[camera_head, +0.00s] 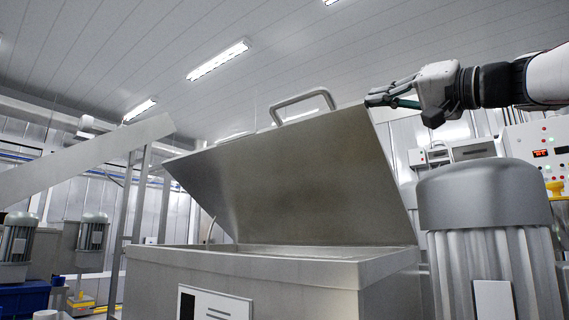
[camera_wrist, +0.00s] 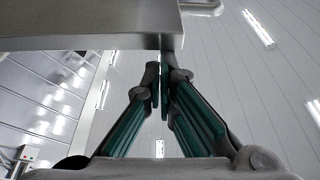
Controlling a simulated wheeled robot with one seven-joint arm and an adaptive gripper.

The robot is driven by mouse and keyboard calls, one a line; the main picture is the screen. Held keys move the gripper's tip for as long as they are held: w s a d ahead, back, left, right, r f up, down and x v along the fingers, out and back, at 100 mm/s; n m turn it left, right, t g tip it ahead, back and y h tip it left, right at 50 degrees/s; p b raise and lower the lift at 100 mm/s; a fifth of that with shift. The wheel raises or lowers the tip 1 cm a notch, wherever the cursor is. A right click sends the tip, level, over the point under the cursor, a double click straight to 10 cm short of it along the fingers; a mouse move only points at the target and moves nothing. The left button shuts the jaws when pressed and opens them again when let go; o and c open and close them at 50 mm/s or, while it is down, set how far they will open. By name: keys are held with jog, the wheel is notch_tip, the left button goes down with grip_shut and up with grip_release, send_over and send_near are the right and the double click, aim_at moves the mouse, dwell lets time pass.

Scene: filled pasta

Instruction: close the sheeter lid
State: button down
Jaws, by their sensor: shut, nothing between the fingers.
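The sheeter lid (camera_head: 300,185) is a flat steel panel that stands open, tilted up above the sheeter's box body (camera_head: 330,268). A bar handle (camera_head: 302,97) sits at its top edge. My gripper (camera_head: 374,99) is shut and empty, at the lid's upper right corner. In the wrist view the fingertips (camera_wrist: 160,78) are together just below the lid's edge (camera_wrist: 90,40). I cannot tell whether they touch it. The far side of the lid is hidden.
A grey ribbed motor housing (camera_head: 485,205) stands right of the sheeter, below my arm. A control panel (camera_head: 543,147) with a red display is behind it. A slanted metal chute (camera_head: 85,163) is at the left. The space above the lid is clear.

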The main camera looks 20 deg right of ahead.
aim_at(364, 109)
jog(key=f+b, duration=0.1)
jog(key=a+f+n+b, duration=0.1)
jog(key=shift+s+a+f+b, duration=0.2)
jog(key=shift+s+f+b, duration=0.1)
jog(key=shift+s+b, duration=0.1)
jog(key=shift+s+a+f+n+b, duration=0.35)
jog(key=shift+s+f+b, duration=0.15)
jog(key=shift+b, duration=0.35)
jog(key=shift+y, duration=0.4)
jog(key=shift+r, duration=0.1)
